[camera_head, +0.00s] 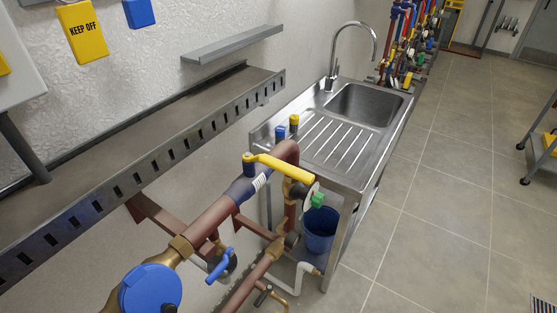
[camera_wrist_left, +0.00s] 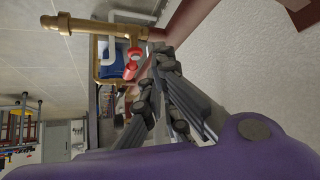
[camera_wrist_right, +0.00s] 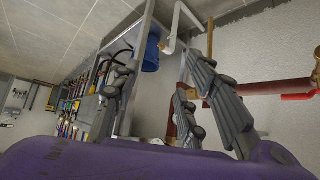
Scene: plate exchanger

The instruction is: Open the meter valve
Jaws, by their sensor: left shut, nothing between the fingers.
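In the head view a blue round meter cap (camera_head: 150,289) sits on the pipe run at the bottom left. A small blue lever (camera_head: 219,266) is on the pipework beside it. A yellow lever (camera_head: 285,168) lies along the pipe further up, with a green knob (camera_head: 317,200) near its end. I cannot tell which handle is the meter valve. Neither gripper shows in the head view. My left gripper (camera_wrist_left: 155,73) is shut and empty, near a red handle (camera_wrist_left: 131,69) and brass pipe (camera_wrist_left: 105,30). My right gripper (camera_wrist_right: 162,65) has its fingers apart, with nothing between them.
A steel sink (camera_head: 365,106) stands beyond the pipes, with a blue bucket (camera_head: 319,229) beneath. A slotted metal shelf (camera_head: 120,170) runs along the left wall. A red lever (camera_wrist_right: 298,97) shows at right in the right wrist view.

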